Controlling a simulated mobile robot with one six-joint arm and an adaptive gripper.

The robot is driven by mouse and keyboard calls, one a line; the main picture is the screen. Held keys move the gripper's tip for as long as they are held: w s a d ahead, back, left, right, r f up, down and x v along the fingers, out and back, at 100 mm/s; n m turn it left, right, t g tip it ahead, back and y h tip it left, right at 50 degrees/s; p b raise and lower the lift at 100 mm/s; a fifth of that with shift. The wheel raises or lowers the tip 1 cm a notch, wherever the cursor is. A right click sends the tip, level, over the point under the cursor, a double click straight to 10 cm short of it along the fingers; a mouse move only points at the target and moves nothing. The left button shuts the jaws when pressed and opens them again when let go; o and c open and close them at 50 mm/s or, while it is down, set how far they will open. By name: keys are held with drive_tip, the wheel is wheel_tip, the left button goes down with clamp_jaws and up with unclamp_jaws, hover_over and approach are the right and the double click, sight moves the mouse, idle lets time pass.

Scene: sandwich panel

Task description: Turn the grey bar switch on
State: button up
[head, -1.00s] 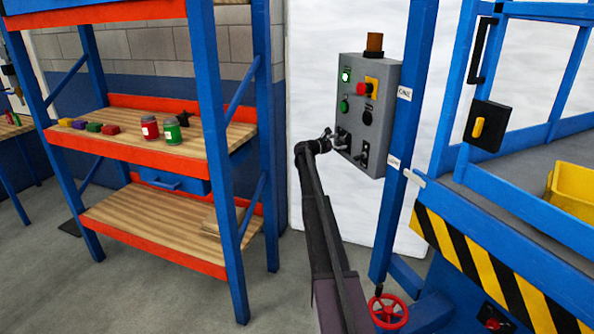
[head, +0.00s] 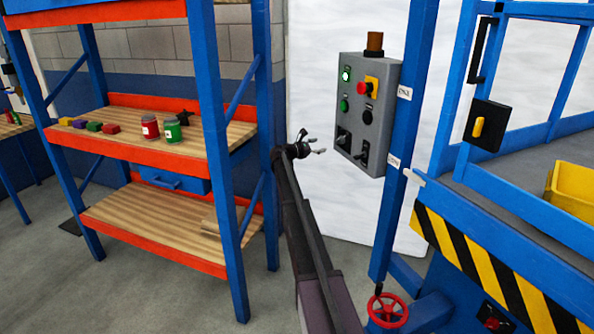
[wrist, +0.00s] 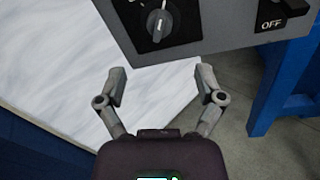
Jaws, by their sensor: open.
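The grey control panel (head: 384,92) stands against the blue post. Two switches sit low on its face. In the wrist view, the left one is a grey bar switch (wrist: 158,24) on a black plate, with its bar roughly upright in that picture. I cannot tell its setting. It shows small at the panel's lower left in the head view (head: 343,138). The right one is a dark switch (wrist: 290,8) beside an OFF label, partly cut off. My gripper (head: 312,143) is open and empty, left of the panel and apart from it. Its spread fingers (wrist: 162,78) point toward the grey bar switch.
Higher on the panel are a lit green lamp (head: 346,76), a red knob (head: 362,89) on yellow and an amber beacon (head: 374,43). A shelf rack (head: 217,150) stands left of my arm. A blue railed platform (head: 515,205) stands right.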

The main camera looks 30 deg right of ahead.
drive_tip(key=s+a+m+y+p, duration=0.3)
drive_tip(key=s+a, duration=0.3)
drive_tip(key=a, duration=0.2)
drive_tip(key=s+a+m+y+p, duration=0.2)
drive_tip(key=s+a+p, duration=0.3)
drive_tip(key=s+a, duration=0.2)
drive_tip(key=shift+a+f+m+y+p, duration=0.3)
drive_tip(key=shift+a+m+y, duration=0.1)
drive_tip(key=shift+a, duration=0.9)
drive_tip(key=shift+s, duration=0.1)
drive_tip(key=s+a+f+m+y+p, duration=0.2)
drive_tip(key=s+a+m+y+p, duration=0.5)
drive_tip(key=s+a, duration=2.4)
drive_tip(key=a+m+y, duration=0.1)
drive_tip(key=m+y, duration=0.1)
drive_tip(key=y, duration=0.3)
drive_tip(key=shift+s, duration=0.25)
